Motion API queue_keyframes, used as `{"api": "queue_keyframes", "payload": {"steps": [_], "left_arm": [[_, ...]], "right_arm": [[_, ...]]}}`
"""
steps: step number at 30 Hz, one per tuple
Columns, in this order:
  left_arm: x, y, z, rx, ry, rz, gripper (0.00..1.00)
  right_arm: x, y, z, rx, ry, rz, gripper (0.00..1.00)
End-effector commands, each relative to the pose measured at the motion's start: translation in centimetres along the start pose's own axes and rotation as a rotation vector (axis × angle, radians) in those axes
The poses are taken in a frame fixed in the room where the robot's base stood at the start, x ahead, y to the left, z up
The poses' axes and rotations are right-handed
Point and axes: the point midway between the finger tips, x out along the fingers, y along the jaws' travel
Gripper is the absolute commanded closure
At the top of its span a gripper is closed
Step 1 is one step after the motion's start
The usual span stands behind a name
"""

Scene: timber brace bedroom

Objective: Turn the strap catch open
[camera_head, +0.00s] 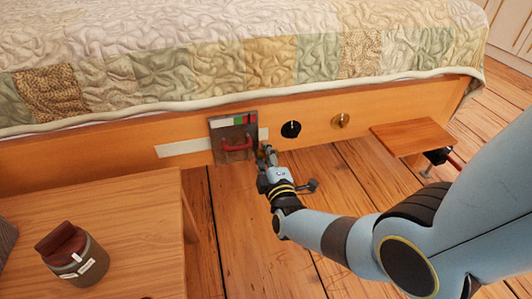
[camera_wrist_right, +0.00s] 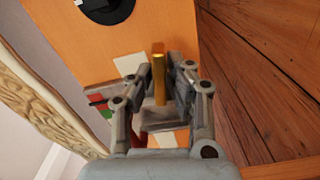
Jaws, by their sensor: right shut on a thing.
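A metal plate (camera_head: 222,152) with a red handle (camera_head: 237,146) and coloured patches is on the bed's side board, with a pale strap (camera_head: 184,147) running out on both sides. A slim golden bar (camera_wrist_right: 159,72), seemingly the catch's lever, stands between the fingers of my right gripper (camera_head: 266,155) in the wrist view. The right gripper is shut on this bar, just right of the plate. The pale strap (camera_wrist_right: 130,65) also shows behind the bar. The fingers hide part of the bar and the plate. My left gripper is out of view.
A black round knob (camera_head: 291,129) and a brass knob (camera_head: 340,120) are on the board to the right. A small wooden shelf (camera_head: 412,136) juts out farther right. A wooden table (camera_head: 125,235) with a jar (camera_head: 75,258) stands front left. Plank floor is open between them.

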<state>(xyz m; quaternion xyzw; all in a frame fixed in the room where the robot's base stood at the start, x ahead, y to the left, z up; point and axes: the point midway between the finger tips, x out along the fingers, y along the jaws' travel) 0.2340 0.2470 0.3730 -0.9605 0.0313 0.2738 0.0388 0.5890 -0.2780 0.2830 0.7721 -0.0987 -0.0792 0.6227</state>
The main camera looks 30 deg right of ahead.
Motion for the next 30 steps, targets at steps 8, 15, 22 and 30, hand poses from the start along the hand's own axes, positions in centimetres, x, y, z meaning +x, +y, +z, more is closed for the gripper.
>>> {"api": "queue_keyframes", "payload": {"steps": [8,15,22,30], "left_arm": [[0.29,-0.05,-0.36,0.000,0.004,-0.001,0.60],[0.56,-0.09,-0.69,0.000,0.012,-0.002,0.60],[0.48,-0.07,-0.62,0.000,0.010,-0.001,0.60],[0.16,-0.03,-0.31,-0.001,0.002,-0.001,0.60]], "right_arm": [[-0.08,-0.15,-0.01,-0.052,0.000,-0.003,1.00],[-0.09,-0.18,-0.01,-0.056,0.000,-0.004,1.00],[-0.09,-0.17,-0.01,-0.055,0.000,-0.004,0.74],[-0.03,-0.09,0.00,-0.054,0.000,-0.002,0.65]]}}
